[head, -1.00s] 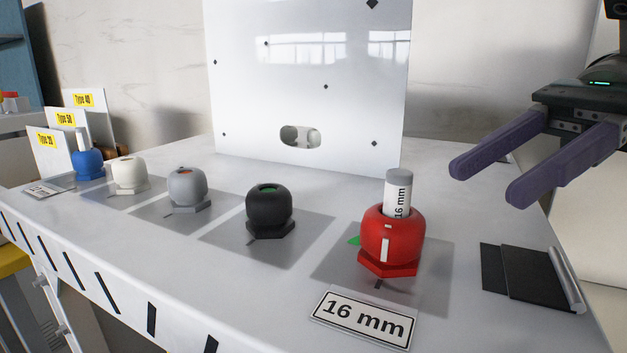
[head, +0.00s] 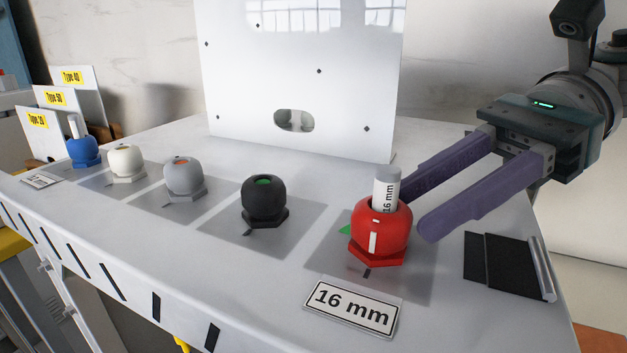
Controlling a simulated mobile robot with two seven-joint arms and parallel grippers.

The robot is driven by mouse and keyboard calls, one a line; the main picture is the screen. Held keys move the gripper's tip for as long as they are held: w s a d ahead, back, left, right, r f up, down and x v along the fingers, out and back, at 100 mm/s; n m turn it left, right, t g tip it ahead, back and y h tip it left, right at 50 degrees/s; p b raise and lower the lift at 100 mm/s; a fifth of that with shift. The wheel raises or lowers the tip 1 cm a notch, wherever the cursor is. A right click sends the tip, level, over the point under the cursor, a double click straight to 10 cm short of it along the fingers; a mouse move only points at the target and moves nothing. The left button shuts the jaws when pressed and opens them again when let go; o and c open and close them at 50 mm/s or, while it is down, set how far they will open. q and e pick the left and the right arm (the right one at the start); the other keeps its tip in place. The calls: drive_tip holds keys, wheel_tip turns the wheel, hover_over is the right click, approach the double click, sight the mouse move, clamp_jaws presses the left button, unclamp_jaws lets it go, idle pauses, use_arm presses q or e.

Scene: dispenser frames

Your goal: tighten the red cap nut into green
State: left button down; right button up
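The red cap nut (head: 380,236) stands upright on a grey square at the right of the table, with a white vertical mark on its front. A grey-topped cylinder (head: 386,190) marked "16 mm" stands in its top. A small green mark (head: 345,230) shows on the table at the nut's left; the white mark is not lined up with it. My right gripper (head: 411,208) is open, its purple fingers reaching in from the right. The near fingertip is at the nut's right side; the far finger is partly hidden behind the nut. I cannot tell whether they touch it. My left gripper is not in view.
Black (head: 264,200), grey (head: 184,177), white (head: 126,162) and blue (head: 83,150) cap nuts stand in a row to the left. A "16 mm" label (head: 351,307) lies in front. A white panel (head: 300,75) stands behind. A black plate (head: 505,268) lies at the right.

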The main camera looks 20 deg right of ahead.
clamp_jaws()
drive_tip(key=shift+s+r, duration=0.1)
drive_tip(key=shift+s, duration=0.05)
